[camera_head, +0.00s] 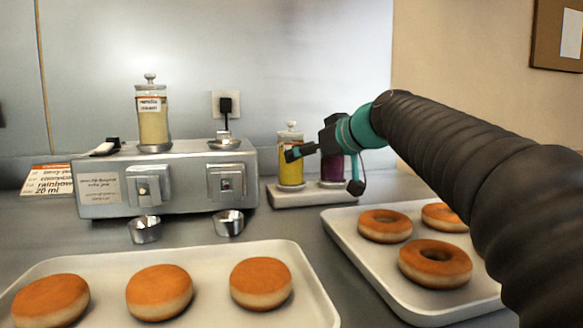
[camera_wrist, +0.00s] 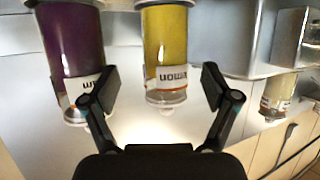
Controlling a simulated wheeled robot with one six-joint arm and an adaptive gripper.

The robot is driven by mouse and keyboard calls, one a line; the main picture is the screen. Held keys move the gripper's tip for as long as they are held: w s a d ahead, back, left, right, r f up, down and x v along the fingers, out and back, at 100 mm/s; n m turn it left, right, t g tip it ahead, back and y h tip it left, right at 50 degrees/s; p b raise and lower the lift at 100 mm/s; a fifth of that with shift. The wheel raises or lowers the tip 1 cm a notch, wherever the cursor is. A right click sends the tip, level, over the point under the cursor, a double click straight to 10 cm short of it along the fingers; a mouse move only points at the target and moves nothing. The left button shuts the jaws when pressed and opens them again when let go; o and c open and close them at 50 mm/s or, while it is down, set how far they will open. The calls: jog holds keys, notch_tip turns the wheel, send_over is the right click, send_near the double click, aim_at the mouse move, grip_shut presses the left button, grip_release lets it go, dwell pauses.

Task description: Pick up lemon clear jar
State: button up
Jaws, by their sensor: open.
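The lemon clear jar (camera_head: 291,174) holds yellow contents and stands upright on a small pale tray, left of a purple jar. In the wrist view, which looks upside down, the lemon jar (camera_wrist: 166,45) shows part of its label and lies between my two fingers. My gripper (camera_head: 323,170) is open in front of the jars; one finger overlaps the lemon jar in the head view. In the wrist view my gripper (camera_wrist: 160,80) has a gap on both sides of the jar, and I see no contact.
The purple jar (camera_wrist: 75,40) is close beside my left finger in the wrist view. A silver dispenser (camera_head: 180,180) with a vanilla jar (camera_head: 152,118) on top stands left. A doughnut tray (camera_head: 345,240) lies front right, and a bun tray (camera_head: 205,300) front left.

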jog(key=shift+a+p+x, duration=0.15)
jog(key=shift+p+x, duration=0.15)
jog(key=shift+x, duration=1.25)
jog(key=shift+a+p+x, duration=0.15)
jog(key=shift+p+x, duration=0.15)
jog(key=shift+x, duration=1.25)
jog(key=shift+s+r, duration=0.2)
jog(key=shift+r, duration=0.05)
jog(key=c, duration=1.6)
